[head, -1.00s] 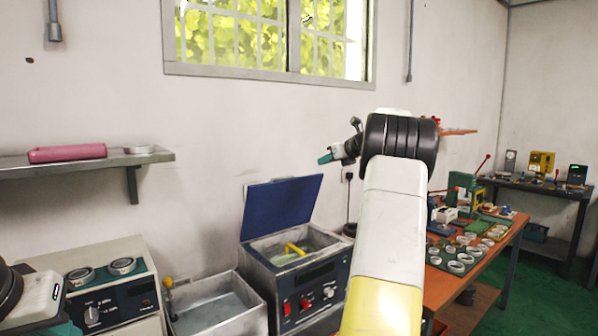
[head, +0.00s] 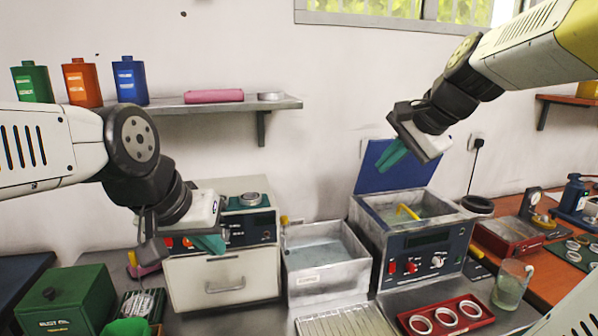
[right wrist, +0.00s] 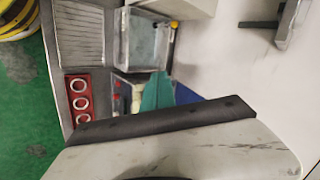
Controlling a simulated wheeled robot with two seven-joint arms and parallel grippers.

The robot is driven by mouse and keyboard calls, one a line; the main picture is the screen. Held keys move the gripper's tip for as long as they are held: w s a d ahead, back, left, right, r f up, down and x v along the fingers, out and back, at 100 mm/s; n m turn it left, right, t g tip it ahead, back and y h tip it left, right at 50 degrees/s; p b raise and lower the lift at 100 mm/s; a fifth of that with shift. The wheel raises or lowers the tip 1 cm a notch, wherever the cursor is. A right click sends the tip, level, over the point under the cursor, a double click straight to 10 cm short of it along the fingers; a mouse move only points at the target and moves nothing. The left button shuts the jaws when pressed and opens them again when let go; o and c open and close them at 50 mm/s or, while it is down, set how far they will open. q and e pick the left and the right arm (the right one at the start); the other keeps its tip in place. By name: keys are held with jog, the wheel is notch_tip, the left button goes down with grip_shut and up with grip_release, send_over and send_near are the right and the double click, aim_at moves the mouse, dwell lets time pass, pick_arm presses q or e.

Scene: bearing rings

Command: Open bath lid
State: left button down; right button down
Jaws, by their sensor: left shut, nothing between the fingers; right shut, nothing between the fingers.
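The bath (head: 420,245) is a metal box with a dark front panel, red switches and a white knob. Its blue lid (head: 372,182) stands raised and tilted back at the rear left, and a yellow handle (head: 408,211) shows inside the open bath. My right gripper (head: 390,156) is shut and empty, in front of the upper part of the lid in the head view; its teal fingertips (right wrist: 157,92) also show in the right wrist view beside the blue lid (right wrist: 186,94). My left gripper (head: 212,243) is shut and empty, in front of the white device with a drawer.
An open metal basin (head: 322,262) stands left of the bath. A red tray (head: 445,318) with white rings and a glass beaker (head: 512,283) stand in front. A shelf (head: 200,107) with bottles hangs on the wall at left.

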jog(key=s+a+f+n+g+h, duration=0.1)
jog(key=s+a+f+n, duration=0.1)
jog(key=s+f+n, duration=0.4)
jog(key=s+a+f+n, duration=0.2)
jog(key=s+f+n, duration=0.25)
jog(key=s, duration=0.45)
jog(key=w+d+r+m+t+y, duration=0.1)
jog(key=w+d+r+m, duration=0.3)
jog(key=w+m, duration=0.45)
jog(key=w+d+r+m+t+y, duration=0.15)
jog(key=w+d+r+m, duration=0.25)
jog(key=w+m, duration=0.5)
jog(key=w+d+r+m+t+h, duration=0.1)
jog(key=w+d+m+t, duration=0.1)
jog(key=w+d+m, duration=0.75)
jog(key=w+d+r+m+t+h, duration=0.15)
jog(key=w+d+m, duration=0.4)
jog(key=d, duration=0.65)
jog(key=w+a+f, duration=0.1)
jog(key=w, duration=0.5)
jog(key=w+a+f, duration=0.1)
jog(key=w+a, duration=0.1)
jog(key=w, duration=0.4)
jog(key=shift+a+f+m+y, duration=0.25)
jog(key=shift+f+m+y, duration=0.05)
jog(key=shift+f, duration=0.1)
